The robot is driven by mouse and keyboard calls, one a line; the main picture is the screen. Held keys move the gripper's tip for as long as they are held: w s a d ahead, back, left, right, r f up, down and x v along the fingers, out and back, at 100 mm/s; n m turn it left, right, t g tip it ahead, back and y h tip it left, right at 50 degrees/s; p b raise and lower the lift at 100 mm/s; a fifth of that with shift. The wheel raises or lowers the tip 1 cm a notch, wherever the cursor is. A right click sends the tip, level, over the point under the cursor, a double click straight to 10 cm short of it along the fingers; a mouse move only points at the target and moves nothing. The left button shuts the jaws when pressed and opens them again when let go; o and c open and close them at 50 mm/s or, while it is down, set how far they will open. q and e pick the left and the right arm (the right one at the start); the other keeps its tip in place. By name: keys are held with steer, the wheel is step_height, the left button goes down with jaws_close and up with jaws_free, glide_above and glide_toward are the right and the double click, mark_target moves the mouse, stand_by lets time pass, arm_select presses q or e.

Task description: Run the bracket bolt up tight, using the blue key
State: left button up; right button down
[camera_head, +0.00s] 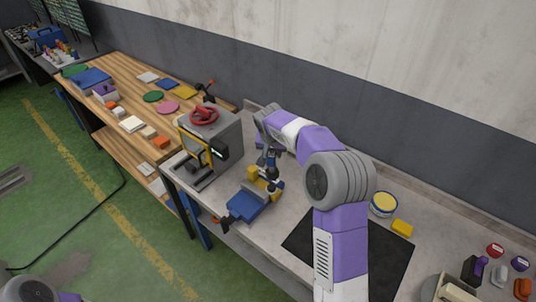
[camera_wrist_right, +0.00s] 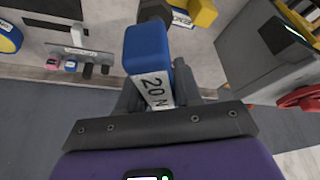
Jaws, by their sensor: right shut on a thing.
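My right gripper (camera_head: 268,160) reaches down over the bench beside the blue vise (camera_head: 245,204). In the right wrist view the gripper (camera_wrist_right: 158,100) is shut on the blue key (camera_wrist_right: 147,48), which has a white "20 N" label and a dark tip pointing away from the gripper. A yellow piece (camera_head: 254,173) sits at the far end of the vise, partly hidden by the gripper; it may be the bracket. The bolt is too small or hidden to make out, and I cannot tell whether the key touches it. My left gripper is out of view.
A grey machine with a red handwheel (camera_head: 204,115) stands left of the gripper. A black mat (camera_head: 383,255), yellow-and-white tin (camera_head: 384,204) and yellow block (camera_head: 402,228) lie right. A wooden table (camera_head: 128,79) holds coloured discs and blocks. Several small tools stand at the lower right.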

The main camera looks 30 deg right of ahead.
steer(key=shift+w+f, duration=0.3)
steer(key=shift+w, duration=0.15)
steer(key=shift+s+r, duration=0.2)
steer(key=shift+s, duration=0.15)
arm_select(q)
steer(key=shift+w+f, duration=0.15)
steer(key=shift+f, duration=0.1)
arm_select(e)
steer(key=shift+w+a, duration=0.1)
